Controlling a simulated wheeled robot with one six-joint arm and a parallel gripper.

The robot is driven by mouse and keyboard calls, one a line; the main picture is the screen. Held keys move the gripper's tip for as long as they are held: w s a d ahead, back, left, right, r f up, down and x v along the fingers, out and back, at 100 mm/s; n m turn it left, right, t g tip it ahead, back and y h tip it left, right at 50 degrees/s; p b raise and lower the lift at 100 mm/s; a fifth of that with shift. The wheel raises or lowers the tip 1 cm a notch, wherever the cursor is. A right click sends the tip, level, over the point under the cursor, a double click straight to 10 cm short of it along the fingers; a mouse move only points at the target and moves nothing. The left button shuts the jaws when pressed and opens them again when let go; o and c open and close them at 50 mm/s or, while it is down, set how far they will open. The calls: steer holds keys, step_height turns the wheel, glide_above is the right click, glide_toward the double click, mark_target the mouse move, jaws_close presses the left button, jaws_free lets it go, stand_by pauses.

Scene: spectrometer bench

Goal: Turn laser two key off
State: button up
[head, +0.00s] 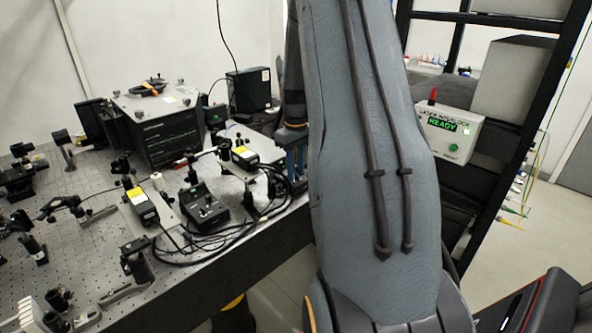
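Two small black laser units with yellow labels sit on the optical bench (75,290): the nearer laser unit (141,207) and the farther laser unit (244,156). A black control box (204,207) with small knobs or switches on top stands between them, with black cables beside it. I cannot tell which unit is laser two, and no key can be made out at this size. What looks like my gripper (292,163) points down near the bench's right edge, right of the farther laser unit. My arm partly hides it, and its opening cannot be judged.
A large black instrument (165,135) with a pale top stands at the back of the bench. A grey laser interlock box (448,132) reading READY hangs on a black rack (530,140) at right. Small optics mounts crowd the bench's left.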

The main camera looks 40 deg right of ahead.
step_height(320, 180, up, 8)
steer(key=shift+f+b, duration=0.1)
steer(key=shift+b, duration=1.1)
steer(key=shift+s+f, duration=0.1)
